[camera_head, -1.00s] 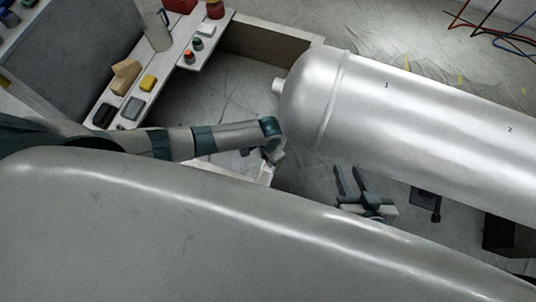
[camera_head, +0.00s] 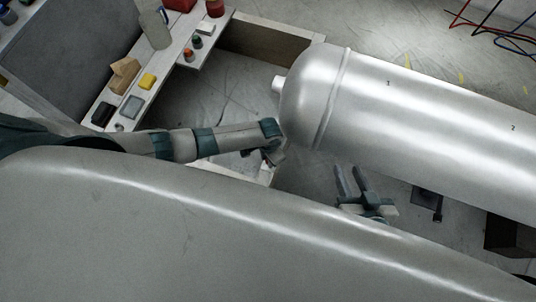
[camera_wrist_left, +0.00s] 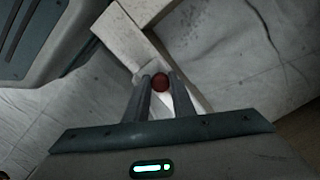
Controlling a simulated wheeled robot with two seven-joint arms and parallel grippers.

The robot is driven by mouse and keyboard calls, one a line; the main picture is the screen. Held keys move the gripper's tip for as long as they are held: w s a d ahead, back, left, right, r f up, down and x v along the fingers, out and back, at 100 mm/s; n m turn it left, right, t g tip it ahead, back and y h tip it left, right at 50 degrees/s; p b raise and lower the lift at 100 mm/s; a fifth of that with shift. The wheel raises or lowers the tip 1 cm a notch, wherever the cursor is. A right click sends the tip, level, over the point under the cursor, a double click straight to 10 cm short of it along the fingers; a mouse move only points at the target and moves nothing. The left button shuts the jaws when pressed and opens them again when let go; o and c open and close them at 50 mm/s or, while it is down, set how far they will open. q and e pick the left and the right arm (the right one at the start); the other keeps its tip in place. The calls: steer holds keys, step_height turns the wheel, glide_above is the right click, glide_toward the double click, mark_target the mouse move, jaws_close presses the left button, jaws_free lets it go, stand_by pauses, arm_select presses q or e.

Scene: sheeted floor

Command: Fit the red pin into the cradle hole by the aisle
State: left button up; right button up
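The red pin (camera_wrist_left: 161,83) shows in the left wrist view as a round, dark red end between the fingertips of my left gripper (camera_wrist_left: 161,90). The fingers appear closed on its sides. A pale frame bar lies beyond it; whether the pin touches it I cannot tell. In the head view my left gripper (camera_head: 270,155) is by the tank's rounded left end, with its fingers mostly hidden. My right gripper (camera_head: 352,182) is open and empty below the tank. I cannot make out the cradle hole in any view.
A large silver tank (camera_head: 420,110) marked 1 and 2 fills the right. A white shelf (camera_head: 175,58) with blocks and a bottle (camera_head: 154,24) stands upper left. A big grey curved surface (camera_head: 180,230) covers the foreground.

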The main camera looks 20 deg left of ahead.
arm_select(q)
steer(key=o, duration=0.5)
steer(key=shift+s+d, duration=0.3)
steer(key=shift+d, duration=0.05)
steer(key=shift+r, duration=0.1)
steer(key=r+p, duration=0.1)
steer(key=r, duration=0.4)
steer(key=r+p, duration=0.1)
steer(key=r, duration=0.5)
steer(key=a+r+p, duration=0.1)
steer(key=r, duration=0.5)
steer(key=shift+w+r, duration=0.1)
steer(key=shift+w, duration=0.3)
